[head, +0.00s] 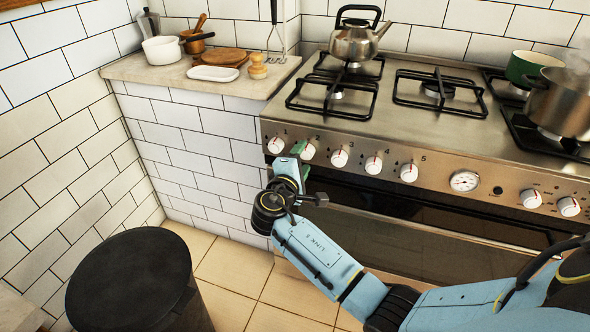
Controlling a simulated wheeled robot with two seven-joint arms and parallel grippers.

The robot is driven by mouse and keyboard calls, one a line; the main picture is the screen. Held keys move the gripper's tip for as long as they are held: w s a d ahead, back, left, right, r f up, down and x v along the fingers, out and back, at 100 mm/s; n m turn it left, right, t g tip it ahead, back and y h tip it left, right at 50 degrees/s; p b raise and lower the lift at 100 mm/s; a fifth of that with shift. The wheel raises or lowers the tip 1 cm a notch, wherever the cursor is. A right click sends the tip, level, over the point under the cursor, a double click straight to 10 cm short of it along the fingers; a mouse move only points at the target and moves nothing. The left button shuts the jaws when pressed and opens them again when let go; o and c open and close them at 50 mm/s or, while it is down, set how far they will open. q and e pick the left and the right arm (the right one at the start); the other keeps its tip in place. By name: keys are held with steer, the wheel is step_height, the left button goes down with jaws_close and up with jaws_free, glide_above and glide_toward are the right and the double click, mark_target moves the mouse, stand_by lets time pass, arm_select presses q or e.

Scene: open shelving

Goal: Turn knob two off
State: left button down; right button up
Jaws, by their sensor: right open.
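Knob two (308,151) is a white knob with a red mark on the stove's steel front panel, second from the left under the printed 2. My right gripper (302,159) is open right in front of it, its green-tipped fingers close to the knob's left and lower sides. The gripper partly covers the knob, and I cannot tell whether it touches. Knob one (276,145) is just left of the gripper, and knob three (340,157) is to the right. My left gripper is out of the picture.
Further knobs, a dial (464,181) and the oven handle (430,217) are to the right and below. A kettle (356,42), a steaming pot (560,103) and a green pot (529,67) stand on the stove. A black bin (130,280) stands lower left.

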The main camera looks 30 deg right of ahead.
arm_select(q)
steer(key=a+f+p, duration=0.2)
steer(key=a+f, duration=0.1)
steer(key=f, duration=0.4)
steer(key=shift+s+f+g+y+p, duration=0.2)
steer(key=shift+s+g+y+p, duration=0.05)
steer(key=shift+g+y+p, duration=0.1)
arm_select(e)
steer(key=f+v, duration=0.1)
steer(key=v, duration=1.2)
steer(key=shift+r, duration=0.45)
